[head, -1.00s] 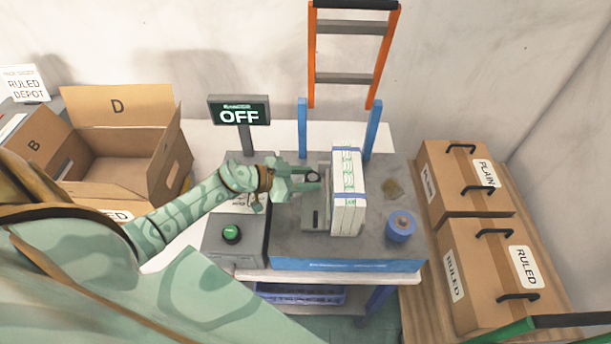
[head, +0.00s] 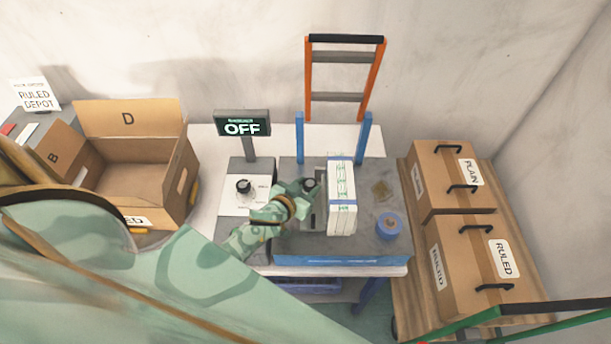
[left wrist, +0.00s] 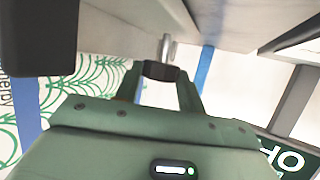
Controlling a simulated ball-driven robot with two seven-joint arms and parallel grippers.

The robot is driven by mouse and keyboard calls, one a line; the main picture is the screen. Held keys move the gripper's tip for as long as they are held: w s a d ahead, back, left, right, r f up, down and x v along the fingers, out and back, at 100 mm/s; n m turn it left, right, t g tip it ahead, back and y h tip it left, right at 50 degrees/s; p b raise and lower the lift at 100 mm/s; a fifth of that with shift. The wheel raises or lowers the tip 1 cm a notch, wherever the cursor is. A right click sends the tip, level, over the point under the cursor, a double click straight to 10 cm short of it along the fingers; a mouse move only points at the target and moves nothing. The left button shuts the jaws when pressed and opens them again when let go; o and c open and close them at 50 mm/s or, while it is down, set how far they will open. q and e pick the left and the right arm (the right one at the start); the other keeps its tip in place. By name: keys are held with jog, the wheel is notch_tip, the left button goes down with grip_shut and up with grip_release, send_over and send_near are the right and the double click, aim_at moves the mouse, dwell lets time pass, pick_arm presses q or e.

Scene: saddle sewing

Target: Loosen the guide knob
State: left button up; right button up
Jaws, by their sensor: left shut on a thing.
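The guide knob (head: 309,183) is a small dark knob at the grey guide (head: 320,213), left of an upright white stack (head: 341,195) with green print. My left gripper (head: 305,187) reaches it from the lower left and is shut on it. In the left wrist view, the dark knob (left wrist: 161,71) sits between the two green fingertips (left wrist: 160,82), with a short metal shaft beyond it. The fingers partly hide the knob in the head view. My right gripper is not in view.
A sign (head: 242,123) reads OFF. A black dial (head: 243,186) sits on the control panel behind my left arm. A blue roll (head: 389,225) stands right of the stack. Closed cartons (head: 450,180) are at the right, an open box D (head: 127,165) at the left.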

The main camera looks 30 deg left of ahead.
pick_arm(q)
jog(key=shift+y, duration=0.3)
jog(key=o, duration=1)
jog(key=shift+n, duration=0.3)
